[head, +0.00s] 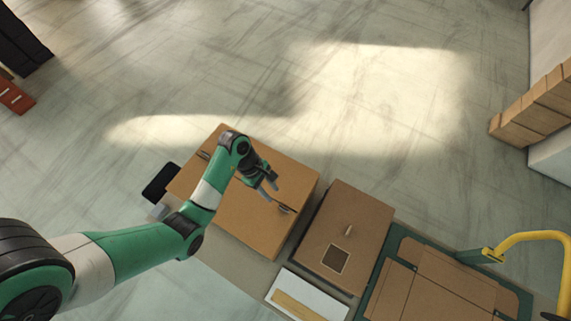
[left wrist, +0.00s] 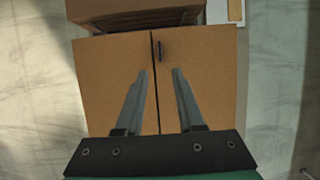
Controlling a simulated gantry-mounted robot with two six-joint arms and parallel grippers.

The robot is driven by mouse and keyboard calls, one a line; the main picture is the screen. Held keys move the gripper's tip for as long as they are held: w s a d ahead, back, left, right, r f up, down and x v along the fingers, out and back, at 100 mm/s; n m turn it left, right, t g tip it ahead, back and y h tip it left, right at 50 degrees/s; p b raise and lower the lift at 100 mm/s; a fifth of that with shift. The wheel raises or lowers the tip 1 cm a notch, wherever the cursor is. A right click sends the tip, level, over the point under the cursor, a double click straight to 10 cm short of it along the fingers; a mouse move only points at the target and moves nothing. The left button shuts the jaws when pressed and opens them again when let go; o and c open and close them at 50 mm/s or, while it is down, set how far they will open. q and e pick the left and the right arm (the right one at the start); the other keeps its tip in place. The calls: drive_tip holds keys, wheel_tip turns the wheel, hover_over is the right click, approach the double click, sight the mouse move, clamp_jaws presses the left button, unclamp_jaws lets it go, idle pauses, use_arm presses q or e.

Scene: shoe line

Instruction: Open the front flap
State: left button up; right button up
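A large brown box (head: 290,182) stands at the middle of the head view, its top closed. In the left wrist view the brown box (left wrist: 205,65) shows two panels meeting at a straight seam, with a small dark handle (left wrist: 160,48) near the far end of the seam. I cannot tell which panel is the front flap. My left gripper (head: 270,189) is over the box's top; its fingers (left wrist: 160,72) are apart, one on each side of the seam, with nothing between them. Whether they touch the box is unclear. My right gripper is not in view.
A second brown box (head: 362,218) with a small handle and a dark square stands to the right. In front lie a white tray (head: 281,297) and a flat cardboard blank (head: 435,285) on a green board. A yellow curved bar (head: 530,236) rises at the right. Floor behind is clear.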

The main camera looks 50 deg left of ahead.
sight(283, 208)
use_arm(q)
drive_tip(key=b+x, duration=0.2)
drive_tip(key=x, duration=0.9)
drive_tip(key=shift+d+f+b, duration=0.1)
drive_tip(key=shift+d+b, duration=0.05)
drive_tip(key=shift+b, duration=0.2)
clamp_jaws()
idle(0.7)
